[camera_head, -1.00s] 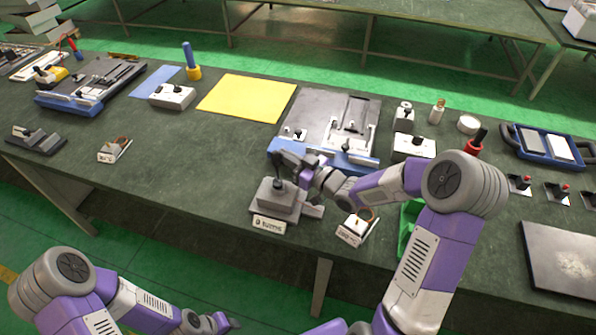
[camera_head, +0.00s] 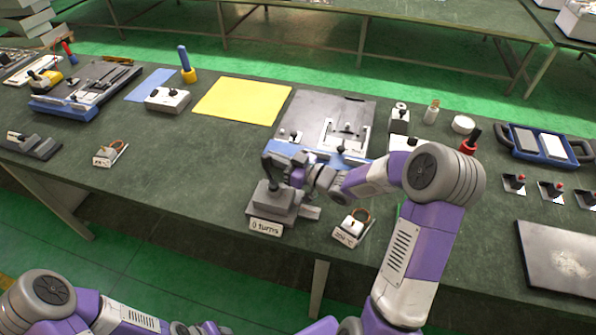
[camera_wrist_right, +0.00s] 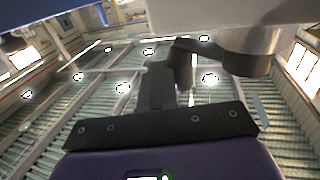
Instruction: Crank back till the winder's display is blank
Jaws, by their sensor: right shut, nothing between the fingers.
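The winder is a grey block (camera_head: 261,212) at the front edge of the table. The display plate (camera_head: 265,227) on its front reads "0 turns". A dark upright part shows on top of it, where the crank is hard to tell from my fingers. My right gripper (camera_head: 276,169) is shut and empty, close above the winder; I cannot tell whether it touches the crank. In the right wrist view its dark fingers (camera_wrist_right: 168,86) show, with no winder visible. My left gripper (camera_head: 205,328) is low at the bottom edge, off the table, its jaws too small to read.
A small meter with a copper loop (camera_head: 349,229) stands just right of the winder. A blue-edged fixture (camera_head: 312,152) lies behind it. A yellow sheet (camera_head: 242,101) lies further back.

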